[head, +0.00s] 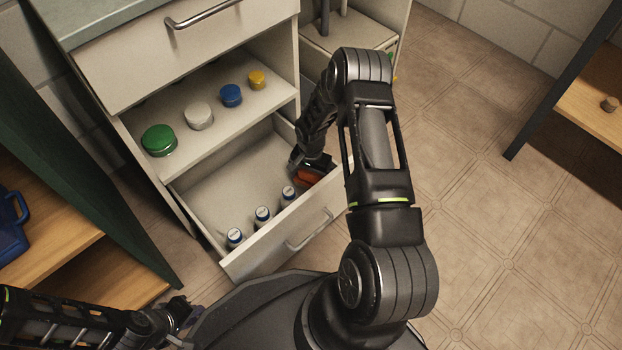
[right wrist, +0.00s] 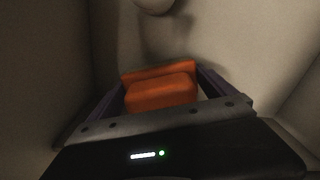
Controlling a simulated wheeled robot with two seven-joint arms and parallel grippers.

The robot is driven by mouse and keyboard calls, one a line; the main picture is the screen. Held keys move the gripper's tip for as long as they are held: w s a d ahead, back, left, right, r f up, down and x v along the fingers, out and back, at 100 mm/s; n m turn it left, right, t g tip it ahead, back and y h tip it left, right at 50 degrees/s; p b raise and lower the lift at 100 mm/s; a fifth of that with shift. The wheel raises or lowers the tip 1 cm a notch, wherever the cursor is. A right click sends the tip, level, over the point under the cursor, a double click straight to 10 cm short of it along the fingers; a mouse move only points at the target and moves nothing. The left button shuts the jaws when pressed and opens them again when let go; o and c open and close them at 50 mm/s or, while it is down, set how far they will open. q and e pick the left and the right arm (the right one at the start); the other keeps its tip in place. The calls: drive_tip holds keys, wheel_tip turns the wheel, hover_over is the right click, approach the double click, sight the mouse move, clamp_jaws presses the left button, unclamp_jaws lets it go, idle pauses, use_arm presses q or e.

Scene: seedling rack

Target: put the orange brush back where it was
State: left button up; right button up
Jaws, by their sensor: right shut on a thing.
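The orange brush (head: 306,178) is inside the open lower drawer (head: 262,257), near its right end; it also shows in the right wrist view (right wrist: 160,93). My right gripper (head: 304,169) reaches down into the drawer and is shut on the brush, with one finger on each side of it. Pale drawer walls are close around it in the right wrist view. I cannot tell whether the brush touches the drawer floor. My left gripper (head: 184,313) is at the lower left, away from the drawer; its fingers are too unclear to read.
Several white-and-blue bottles, one of them here (head: 263,215), stand along the drawer's front. Green (head: 159,141), white (head: 199,115), blue (head: 231,95) and yellow (head: 257,79) round containers sit on the shelf above. The upper drawer's handle (head: 203,14) sticks out. Open floor (head: 480,200) lies right.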

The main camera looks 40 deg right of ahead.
drive_tip(key=o, duration=1.1)
drive_tip(key=shift+f, duration=0.1)
drive_tip(key=shift+r, duration=0.25)
wheel_tip(320, 180, up, 12)
drive_tip(key=p, duration=0.4)
drive_tip(key=shift+f+p, duration=0.1)
drive_tip(key=shift+p, duration=0.2)
